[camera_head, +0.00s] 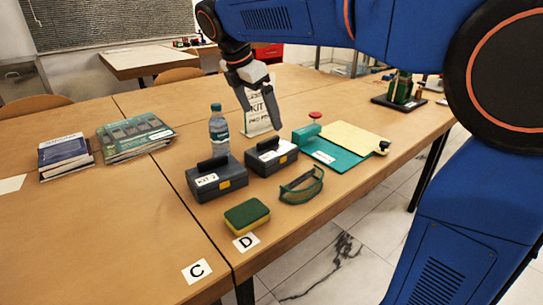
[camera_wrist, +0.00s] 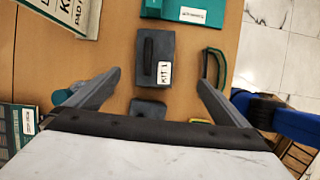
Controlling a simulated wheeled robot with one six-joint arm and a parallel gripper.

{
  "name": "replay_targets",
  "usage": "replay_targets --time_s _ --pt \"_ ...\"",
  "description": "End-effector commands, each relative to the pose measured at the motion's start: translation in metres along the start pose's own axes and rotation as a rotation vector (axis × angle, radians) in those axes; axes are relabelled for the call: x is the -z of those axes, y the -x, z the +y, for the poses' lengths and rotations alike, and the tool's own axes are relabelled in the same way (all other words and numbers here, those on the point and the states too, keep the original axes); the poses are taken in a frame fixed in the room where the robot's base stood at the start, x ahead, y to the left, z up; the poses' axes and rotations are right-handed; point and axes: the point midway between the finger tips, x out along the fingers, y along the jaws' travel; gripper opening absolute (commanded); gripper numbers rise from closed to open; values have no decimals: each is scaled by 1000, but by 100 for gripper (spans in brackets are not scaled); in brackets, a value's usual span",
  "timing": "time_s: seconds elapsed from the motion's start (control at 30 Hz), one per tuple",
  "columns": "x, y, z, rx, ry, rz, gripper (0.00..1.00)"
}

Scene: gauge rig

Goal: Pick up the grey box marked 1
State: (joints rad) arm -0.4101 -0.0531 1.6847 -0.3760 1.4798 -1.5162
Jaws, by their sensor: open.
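The grey box marked KIT 1 (camera_head: 280,162) has a dark handle on top, a white label and an orange latch. It stands on the wooden table near the right edge. In the wrist view the KIT 1 box (camera_wrist: 170,46) lies ahead of and between the finger lines, its label legible. My gripper (camera_head: 262,120) is open and empty, above and slightly behind the box in the head view. In the wrist view my gripper (camera_wrist: 159,77) has its fingers spread wider than the box, not visibly touching it.
The KIT 2 box (camera_head: 210,186) stands close left of it, with a water bottle (camera_head: 218,132) behind. Bare table lies left of KIT 2.

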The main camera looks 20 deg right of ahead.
Motion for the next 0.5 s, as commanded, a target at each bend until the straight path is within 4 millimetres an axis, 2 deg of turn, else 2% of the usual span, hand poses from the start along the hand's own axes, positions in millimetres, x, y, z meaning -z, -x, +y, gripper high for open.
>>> replay_targets --time_s 0.1,0.23,0.5 --pt "4 4 13 8 66 -12 100" --pt "5 0 16 12 91 -17 100" --pt "3 -44 15 14 91 -18 100"
